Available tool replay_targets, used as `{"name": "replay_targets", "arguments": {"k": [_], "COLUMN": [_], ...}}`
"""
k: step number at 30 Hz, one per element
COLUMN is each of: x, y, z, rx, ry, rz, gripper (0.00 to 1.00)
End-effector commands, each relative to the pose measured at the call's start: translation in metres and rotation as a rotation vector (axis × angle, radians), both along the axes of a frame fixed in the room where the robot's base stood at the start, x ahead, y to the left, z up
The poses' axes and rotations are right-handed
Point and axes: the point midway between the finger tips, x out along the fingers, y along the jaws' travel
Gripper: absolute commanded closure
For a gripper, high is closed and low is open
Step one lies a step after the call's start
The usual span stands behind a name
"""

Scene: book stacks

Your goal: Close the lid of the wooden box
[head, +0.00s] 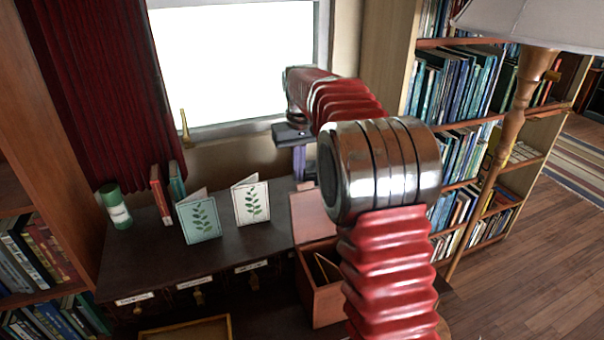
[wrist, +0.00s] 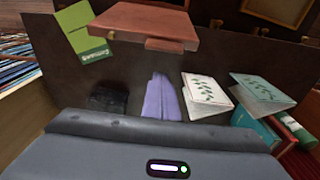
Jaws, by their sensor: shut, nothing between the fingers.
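The wooden box (head: 328,302) is reddish brown and stands at the right end of the dark desk, partly hidden by my arm. Its lid (head: 312,218) is raised, and the dark interior shows below it. The lid also shows in the wrist view (wrist: 145,24) at the top, with a small tab on its edge. My gripper (head: 299,178) has purple fingers pointing down behind the lid, on the window side. In the wrist view the fingers (wrist: 160,82) are together and empty, with a visible gap to the lid.
A white card (head: 251,203) and a pale green card (head: 199,218) stand left of the box. A red book (head: 160,194) and a green cylinder (head: 115,207) are farther left. A window is behind. A lamp (head: 512,115) and bookshelves stand at right.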

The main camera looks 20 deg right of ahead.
Motion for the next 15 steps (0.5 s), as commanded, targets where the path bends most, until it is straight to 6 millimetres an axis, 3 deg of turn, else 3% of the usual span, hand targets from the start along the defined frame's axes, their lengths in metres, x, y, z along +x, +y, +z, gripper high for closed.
{"name": "replay_targets", "arguments": {"k": [7,15], "x": [-0.024,-0.034], "y": [0.001,0.001], "z": [0.01,0.012], "rx": [-0.001,0.0], "ry": [-0.004,-0.004], "rz": [-0.001,-0.001], "gripper": [1.0,1.0]}}
